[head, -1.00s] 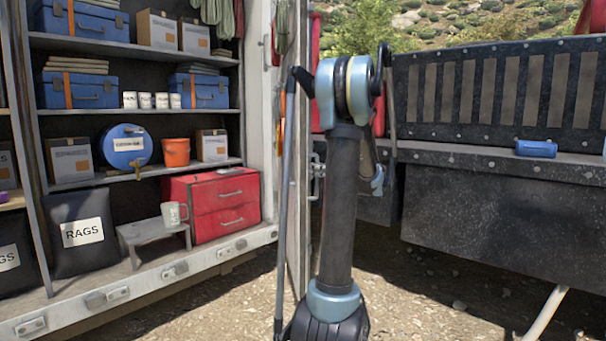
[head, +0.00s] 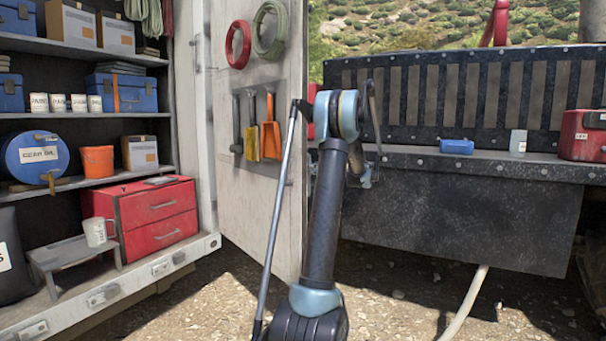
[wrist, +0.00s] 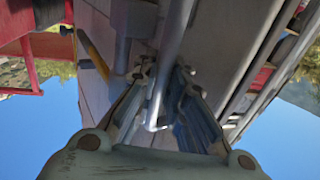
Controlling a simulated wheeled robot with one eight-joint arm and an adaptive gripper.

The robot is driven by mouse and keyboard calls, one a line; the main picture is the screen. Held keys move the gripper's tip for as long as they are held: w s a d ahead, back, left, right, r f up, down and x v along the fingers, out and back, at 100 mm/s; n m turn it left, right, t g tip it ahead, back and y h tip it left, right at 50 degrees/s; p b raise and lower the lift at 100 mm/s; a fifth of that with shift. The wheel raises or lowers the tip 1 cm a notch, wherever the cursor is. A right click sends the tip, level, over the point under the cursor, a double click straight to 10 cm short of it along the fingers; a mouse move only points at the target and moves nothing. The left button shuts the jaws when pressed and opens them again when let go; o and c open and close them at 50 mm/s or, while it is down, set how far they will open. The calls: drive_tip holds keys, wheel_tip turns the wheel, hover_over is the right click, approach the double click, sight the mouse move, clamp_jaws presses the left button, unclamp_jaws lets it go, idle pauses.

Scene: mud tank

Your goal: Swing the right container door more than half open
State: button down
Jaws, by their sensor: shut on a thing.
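The right container door (head: 262,215) is a pale panel hinged at the right end of the container (head: 185,256). It stands swung out from the opening, its inner face towards me in the head view, with coiled hoses and hand tools hanging on it. Its free edge is partly behind my arm. A pale planked surface shows behind the bar.
The container shelves hold boxes, a blue drum (head: 36,157) and a red drawer chest (head: 160,213). A dark bench (head: 450,215) stands beyond the door at right, with a blue item (head: 457,146) and a red box (head: 585,135) on it. Gravel ground is open at lower right.

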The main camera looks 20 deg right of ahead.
drive_tip(key=shift+w+d, duration=0.25)
drive_tip(key=shift+d, duration=0.5)
drive_tip(key=c, duration=1.6)
unclamp_jaws()
drive_tip(key=shift+d, duration=0.1)
drive_tip(key=v, duration=1.1)
drive_tip(key=shift+s+d, duration=0.25)
drive_tip(key=shift+d, duration=0.1)
drive_tip(key=shift+f, duration=0.1)
